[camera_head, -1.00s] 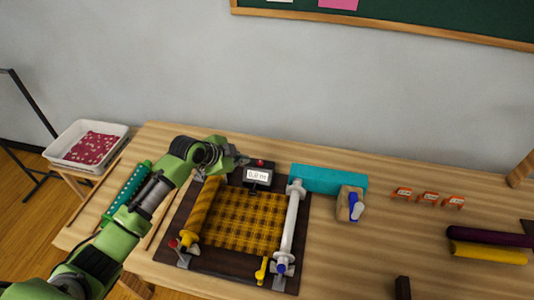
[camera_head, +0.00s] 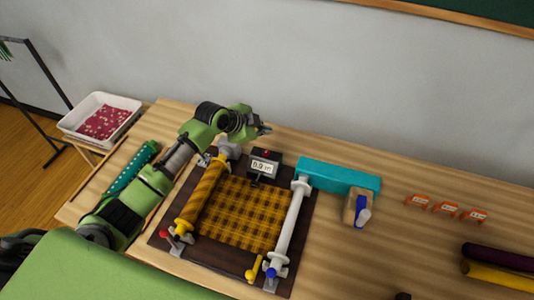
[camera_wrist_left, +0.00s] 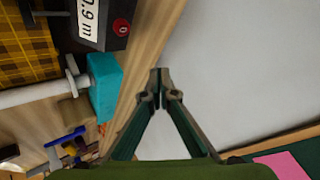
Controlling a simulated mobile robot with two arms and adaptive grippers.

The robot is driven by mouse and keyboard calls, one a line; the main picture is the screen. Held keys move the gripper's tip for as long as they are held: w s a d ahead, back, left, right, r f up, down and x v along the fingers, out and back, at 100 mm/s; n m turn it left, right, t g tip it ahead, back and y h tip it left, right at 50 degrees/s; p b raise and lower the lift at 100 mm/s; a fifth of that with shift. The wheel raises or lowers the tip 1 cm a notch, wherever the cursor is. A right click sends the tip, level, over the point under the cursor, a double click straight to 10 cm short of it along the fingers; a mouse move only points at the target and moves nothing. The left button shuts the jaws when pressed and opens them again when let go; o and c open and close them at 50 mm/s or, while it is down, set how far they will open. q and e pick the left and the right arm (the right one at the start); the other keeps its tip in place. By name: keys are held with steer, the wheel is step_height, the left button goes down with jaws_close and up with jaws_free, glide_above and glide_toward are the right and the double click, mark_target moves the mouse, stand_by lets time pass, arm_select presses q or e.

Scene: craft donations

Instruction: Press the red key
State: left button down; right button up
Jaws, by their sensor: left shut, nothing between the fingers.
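The red key (camera_head: 267,153) is a small round button on top of a black counter box (camera_head: 252,172) with a white display, at the back of the fabric winder. In the left wrist view the red key (camera_wrist_left: 122,28) is at the upper left, beside the display. My left gripper (camera_head: 267,130) is shut and empty, just beyond and above the key in the head view, apart from it. In the left wrist view its fingertips (camera_wrist_left: 159,74) meet and point toward the wall, to the right of and below the key. My right gripper is out of view.
The winder holds yellow-brown plaid fabric (camera_head: 240,215) between a full roll (camera_head: 201,197) and a white bar (camera_head: 288,225). A teal block (camera_head: 340,178) stands right of the counter. The wall (camera_head: 330,80) is close behind the table. Orange tags (camera_head: 446,207) stand further right.

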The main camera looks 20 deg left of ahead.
mark_target(265, 153)
arm_select(q)
step_height(265, 153, down, 3)
steer(key=shift+s+a+r+b, duration=0.1)
steer(key=shift+s+b, duration=0.05)
steer(key=shift+b, duration=0.85)
step_height(265, 153, down, 4)
steer(key=b, duration=0.3)
steer(key=shift+f, duration=0.2)
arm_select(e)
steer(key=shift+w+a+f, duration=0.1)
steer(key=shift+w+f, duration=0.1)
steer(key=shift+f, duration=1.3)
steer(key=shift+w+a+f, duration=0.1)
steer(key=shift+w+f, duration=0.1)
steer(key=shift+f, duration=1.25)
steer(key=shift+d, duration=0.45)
arm_select(q)
steer(key=shift+f+b, duration=0.4)
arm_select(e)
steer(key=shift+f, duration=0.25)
